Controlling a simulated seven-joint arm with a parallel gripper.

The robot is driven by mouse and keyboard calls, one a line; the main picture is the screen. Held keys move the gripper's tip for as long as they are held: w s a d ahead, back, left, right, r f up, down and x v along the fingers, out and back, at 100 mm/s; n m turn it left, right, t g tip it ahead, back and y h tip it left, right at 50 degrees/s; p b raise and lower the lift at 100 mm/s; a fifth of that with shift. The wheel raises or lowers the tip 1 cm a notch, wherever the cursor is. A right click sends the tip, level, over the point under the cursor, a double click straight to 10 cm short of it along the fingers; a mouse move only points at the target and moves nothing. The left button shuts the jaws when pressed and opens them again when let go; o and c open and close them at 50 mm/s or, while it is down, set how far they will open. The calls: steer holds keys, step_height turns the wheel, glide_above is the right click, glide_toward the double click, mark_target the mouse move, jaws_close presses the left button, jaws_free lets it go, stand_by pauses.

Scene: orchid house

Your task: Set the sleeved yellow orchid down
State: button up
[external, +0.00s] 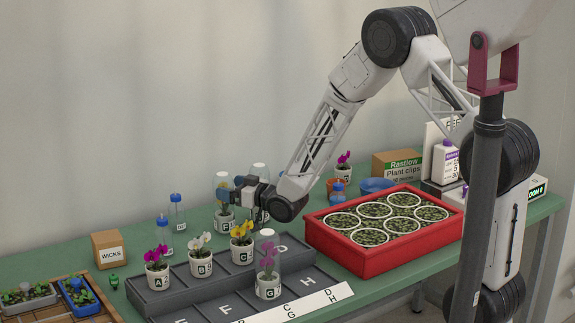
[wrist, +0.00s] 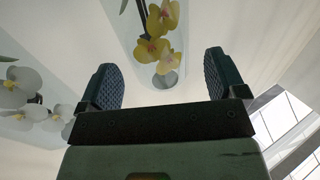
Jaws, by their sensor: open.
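The sleeved yellow orchid (wrist: 162,47) shows in the wrist view, with yellow blooms inside a clear sleeve. It lies ahead of my gripper (wrist: 160,82), between the two spread fingers; I cannot tell how close they are. In the external view my gripper (external: 245,190) is at the back of the bench, and a clear sleeve top (external: 260,170) rises just behind it. A sleeved white orchid (wrist: 22,88) is at the left in the wrist view.
A grey stepped tray (external: 185,298) in front holds unsleeved orchids: magenta (external: 156,258), white (external: 201,245) and yellow (external: 241,233). A sleeved magenta orchid (external: 268,265) stands on its lower step. A red crate (external: 365,262) of potted seedlings is at right.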

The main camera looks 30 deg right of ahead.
steer(key=shift+v, duration=2)
steer(key=shift+d+r, duration=0.1)
steer(key=shift+r, duration=0.15)
steer(key=s+d+r+m+g+h, duration=0.2)
steer(key=s+d+r+g+h, duration=0.15)
steer(key=s+d+r, duration=0.35)
steer(key=s+d+r+m+g+h, duration=0.2)
steer(key=s+d+r+h, duration=0.2)
steer(key=s+r, duration=0.4)
steer(key=s+d+r+g, duration=0.2)
steer(key=s+g, duration=0.2)
steer(key=s, duration=1.2)
steer(key=s+d+r+m+g, duration=0.1)
steer(key=s+g, duration=0.3)
steer(key=s, duration=1.3)
steer(key=shift+d+r+m+h, duration=0.3)
steer(key=shift+d+r+h, duration=0.15)
steer(key=shift+d, duration=0.15)
